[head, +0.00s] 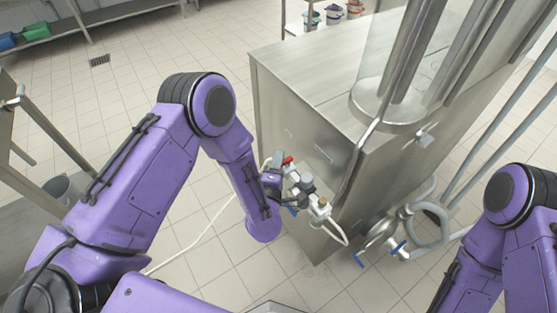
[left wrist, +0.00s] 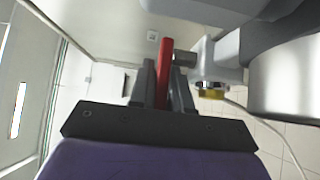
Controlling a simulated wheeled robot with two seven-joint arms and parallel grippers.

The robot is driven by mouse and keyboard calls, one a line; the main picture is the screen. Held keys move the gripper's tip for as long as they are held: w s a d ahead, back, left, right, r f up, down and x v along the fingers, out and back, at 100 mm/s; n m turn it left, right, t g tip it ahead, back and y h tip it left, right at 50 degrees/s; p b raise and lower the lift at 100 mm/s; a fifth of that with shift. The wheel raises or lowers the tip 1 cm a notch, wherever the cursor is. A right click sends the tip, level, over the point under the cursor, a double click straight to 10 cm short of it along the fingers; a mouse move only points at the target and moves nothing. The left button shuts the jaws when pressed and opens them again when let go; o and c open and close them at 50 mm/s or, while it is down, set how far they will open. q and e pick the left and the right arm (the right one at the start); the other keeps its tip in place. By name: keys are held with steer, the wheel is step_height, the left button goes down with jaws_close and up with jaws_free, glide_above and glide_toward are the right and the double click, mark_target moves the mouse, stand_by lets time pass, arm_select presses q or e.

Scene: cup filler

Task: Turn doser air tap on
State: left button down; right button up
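The air tap has a red lever handle (head: 287,160). It sits on the valve assembly (head: 308,187) on the side of the steel cup filler cabinet. My left gripper (head: 272,176) is at the red handle, partly hidden by its own wrist in the head view. In the left wrist view the red handle (left wrist: 165,72) stands between the two fingers of my left gripper (left wrist: 166,88). The fingers are close together, one on each side of the handle, with no clear gap. My right arm shows at the right edge; its gripper is out of view.
The steel cabinet (head: 300,75) carries a clear cylinder on top. Pipes with blue-handled valves (head: 380,245) stand low at its right. A pale hose (head: 205,225) runs over the tiled floor. A grey bucket (head: 62,188) stands at the left.

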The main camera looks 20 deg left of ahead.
arm_select(q)
steer(key=shift+w+m+h, duration=0.1)
steer(key=shift+m+h, duration=0.3)
steer(key=shift+h, duration=0.2)
steer(key=w+m+g+h+b, duration=0.1)
steer(key=m+g+h+b, duration=0.1)
steer(key=h, duration=0.4)
steer(key=w+m+g+h+b, duration=0.1)
steer(key=m+g+h+b, duration=0.1)
steer(key=m+g+h, duration=0.3)
steer(key=w+m+g+h+b, duration=0.1)
steer(key=m+g+h+b, duration=0.1)
steer(key=m+g+h, duration=0.2)
steer(key=shift+d+f+m+h, duration=0.1)
steer(key=shift+d+m+h, duration=0.1)
steer(key=shift+m+h, duration=0.6)
steer(key=shift+d+f+m+h, duration=0.15)
steer(key=shift+m+h, duration=0.45)
steer(key=shift+m, duration=0.3)
steer(key=shift+w+d+r+m+g+h+b, duration=0.2)
steer(key=shift+m+g, duration=0.25)
steer(key=shift+g, duration=0.3)
steer(key=shift+s+d+f+m+g+h+b, duration=0.15)
steer(key=shift+m+g+b, duration=0.3)
steer(key=shift+g, duration=0.35)
steer(key=shift+w+r+m+g+h+b, duration=0.15)
steer(key=shift+m+g, duration=0.35)
steer(key=shift+g, duration=0.25)
